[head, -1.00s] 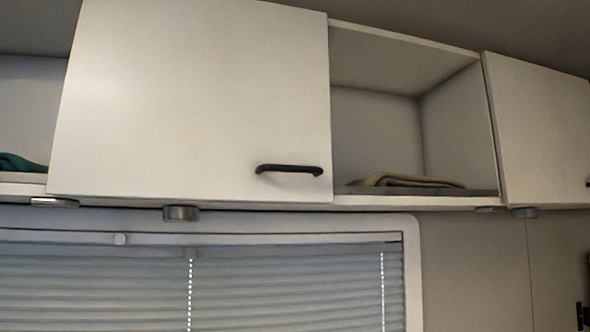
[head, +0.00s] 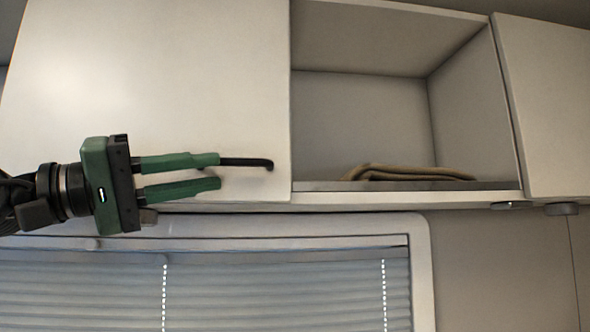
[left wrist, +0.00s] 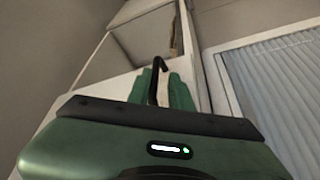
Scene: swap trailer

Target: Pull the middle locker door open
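The middle locker door (head: 150,80) is a large pale panel that looks shut. Its black bar handle (head: 245,162) is near its lower right corner. My left gripper (head: 219,171), with green fingers, comes in from the left at the handle. Its fingers are apart, and the upper finger hides the handle's left part. In the left wrist view the handle (left wrist: 155,65) runs between the two fingers (left wrist: 160,88), with a gap visible; contact cannot be told. My right gripper is not in view.
An open compartment (head: 360,100) with a folded brown cloth (head: 410,173) is right of the door. Another pale door (head: 550,100) is farther right. A window with a pleated blind (head: 270,290) lies below the lockers.

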